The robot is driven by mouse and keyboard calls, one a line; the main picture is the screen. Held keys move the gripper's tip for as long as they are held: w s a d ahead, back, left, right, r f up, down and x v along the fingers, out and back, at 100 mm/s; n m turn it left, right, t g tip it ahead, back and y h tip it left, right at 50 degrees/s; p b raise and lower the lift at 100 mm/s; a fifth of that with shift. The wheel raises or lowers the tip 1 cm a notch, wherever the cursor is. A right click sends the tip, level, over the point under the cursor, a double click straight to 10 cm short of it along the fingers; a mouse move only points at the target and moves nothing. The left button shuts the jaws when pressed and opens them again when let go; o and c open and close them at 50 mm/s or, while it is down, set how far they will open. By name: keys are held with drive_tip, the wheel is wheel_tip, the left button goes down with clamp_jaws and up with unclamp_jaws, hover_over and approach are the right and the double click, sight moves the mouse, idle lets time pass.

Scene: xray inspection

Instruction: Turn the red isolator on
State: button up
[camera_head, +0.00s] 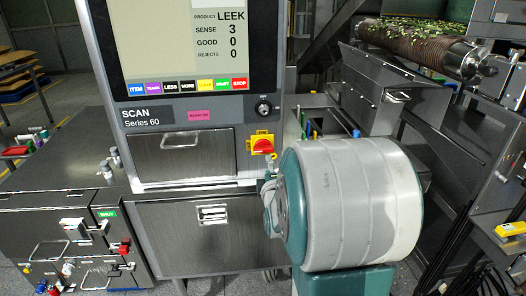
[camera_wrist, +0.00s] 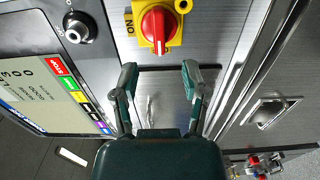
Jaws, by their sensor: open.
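The red isolator (camera_head: 262,144) is a red rotary handle on a yellow plate at the right of the grey scanner's front panel. In the wrist view the red handle (camera_wrist: 158,25) is at top centre, its ridge running roughly up and down the picture. An "ON" label (camera_wrist: 130,22) is on the yellow plate, left of the handle. My gripper (camera_wrist: 158,70) is open and empty. Its two dark green fingers point towards the isolator, one to each side below it, apart from the handle. In the head view my arm mostly hides the gripper.
A black key switch (camera_wrist: 77,27) sits beside the isolator. The scanner screen (camera_head: 190,45) with coloured buttons is above left. A drawer with a handle (camera_head: 181,143) is left of the isolator.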

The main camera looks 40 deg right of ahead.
sight(264, 152)
drive_tip(key=x, duration=0.9)
drive_tip(key=shift+a, duration=0.15)
drive_tip(key=shift+a, duration=0.1)
drive_tip(key=shift+a, duration=0.1)
clamp_jaws()
